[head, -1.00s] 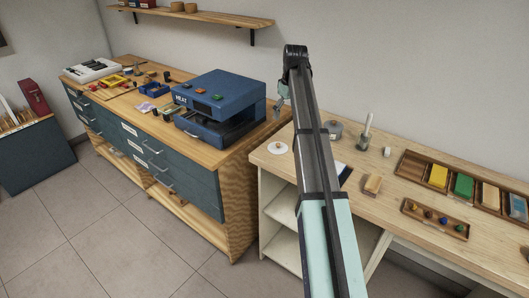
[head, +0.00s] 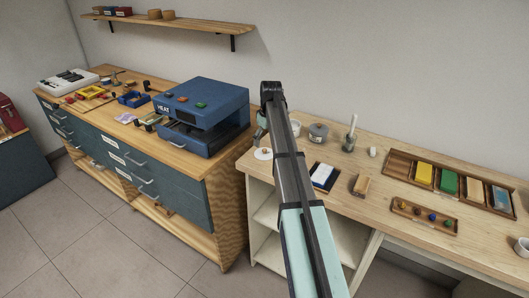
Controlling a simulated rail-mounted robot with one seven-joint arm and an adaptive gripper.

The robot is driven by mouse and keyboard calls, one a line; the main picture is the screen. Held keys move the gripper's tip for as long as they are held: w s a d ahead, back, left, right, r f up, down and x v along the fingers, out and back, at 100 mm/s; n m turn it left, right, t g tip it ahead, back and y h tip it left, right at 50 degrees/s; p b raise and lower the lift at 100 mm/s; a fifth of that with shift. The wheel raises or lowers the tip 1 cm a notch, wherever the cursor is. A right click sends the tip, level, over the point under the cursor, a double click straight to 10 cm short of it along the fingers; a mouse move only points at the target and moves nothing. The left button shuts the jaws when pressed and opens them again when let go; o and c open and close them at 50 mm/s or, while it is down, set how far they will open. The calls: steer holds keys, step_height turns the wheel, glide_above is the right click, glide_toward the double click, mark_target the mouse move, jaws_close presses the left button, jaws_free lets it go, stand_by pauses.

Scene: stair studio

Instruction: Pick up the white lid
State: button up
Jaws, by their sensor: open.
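The white lid (head: 263,154) is a small round disc lying flat near the left end of the light wooden bench (head: 345,198). My gripper (head: 260,136) hangs at the end of my arm, just above the lid in the picture. It is open, with nothing seen in it. The fingers are small and dark here, and I cannot tell the exact gap to the lid. My arm hides part of the bench to the right of the lid.
A blue heat press (head: 205,115) stands on the cabinet close left. A grey round container (head: 318,132), a white-handled tool (head: 350,135), a dark-edged white pad (head: 323,176) and a tan block (head: 360,185) are right of my arm. Wooden trays (head: 449,187) lie further right.

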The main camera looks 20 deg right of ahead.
mark_target(265, 149)
steer(key=shift+w+d+f+p, duration=0.15)
steer(key=shift+f+p, duration=0.4)
steer(key=shift+f, duration=0.9)
steer(key=shift+w+a+f+p, duration=0.15)
steer(key=shift+f+p, duration=0.4)
steer(key=shift+f, duration=0.9)
steer(key=shift+d, duration=0.1)
jaws_close()
